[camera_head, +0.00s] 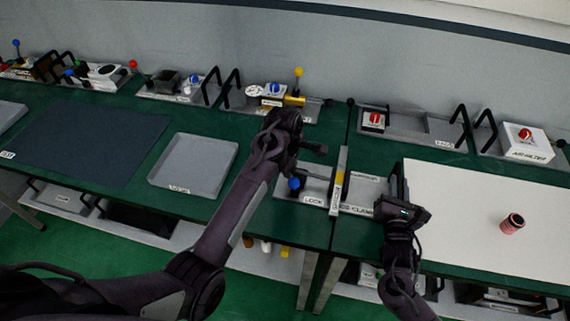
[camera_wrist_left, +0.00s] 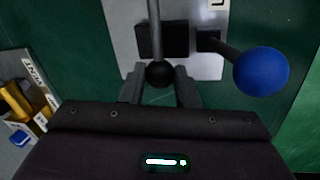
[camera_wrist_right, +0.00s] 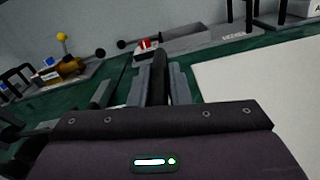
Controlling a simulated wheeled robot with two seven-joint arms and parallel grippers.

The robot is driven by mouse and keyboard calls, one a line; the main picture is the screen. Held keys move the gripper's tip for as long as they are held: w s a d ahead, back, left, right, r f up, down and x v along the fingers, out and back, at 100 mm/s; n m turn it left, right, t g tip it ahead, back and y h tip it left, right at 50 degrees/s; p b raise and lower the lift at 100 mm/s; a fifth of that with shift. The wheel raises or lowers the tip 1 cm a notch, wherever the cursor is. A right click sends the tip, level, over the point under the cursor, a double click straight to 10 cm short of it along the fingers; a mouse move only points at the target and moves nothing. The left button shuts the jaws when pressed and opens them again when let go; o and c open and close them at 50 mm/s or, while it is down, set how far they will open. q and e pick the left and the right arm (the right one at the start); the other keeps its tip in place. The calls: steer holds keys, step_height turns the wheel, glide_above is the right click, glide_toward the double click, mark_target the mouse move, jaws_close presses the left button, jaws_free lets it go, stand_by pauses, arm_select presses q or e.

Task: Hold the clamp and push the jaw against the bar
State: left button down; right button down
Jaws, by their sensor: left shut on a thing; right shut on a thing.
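The clamp plate (camera_head: 359,193) is grey, with "LOCK" and partly hidden "CLAMP" labels, at the table's front edge. A grey bar with a yellow mark (camera_head: 339,180) lies across it. A lever with a blue ball (camera_head: 294,183) stands on its left; the blue ball is also in the left wrist view (camera_wrist_left: 261,72). My left gripper (camera_head: 316,149) is shut on a black ball knob (camera_wrist_left: 160,74) at the end of a rod. My right gripper (camera_head: 399,184) is shut on a dark upright handle (camera_wrist_right: 159,76) at the plate's right side. The jaw's contact with the bar cannot be made out.
A white board (camera_head: 470,220) with a small red cylinder (camera_head: 512,224) lies to the right. An empty grey tray (camera_head: 194,165) and a dark mat (camera_head: 85,143) are on the left. Several fixtures with handles and coloured knobs line the back, including a yellow-knob one (camera_head: 299,72).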

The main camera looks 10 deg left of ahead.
arm_select(q)
steer(key=c, duration=1.1)
jaws_free()
arm_select(e)
steer(key=shift+f, duration=0.25)
steer(key=c, duration=1.6)
jaws_free()
arm_select(q)
step_height(320, 180, up, 12)
steer(key=s, duration=0.2)
steer(key=shift+a+f, duration=0.2)
arm_select(e)
steer(key=o, duration=0.3)
steer(key=shift+w, duration=0.1)
arm_select(q)
steer(key=shift+s, duration=0.1)
arm_select(e)
steer(key=shift+r, duration=0.1)
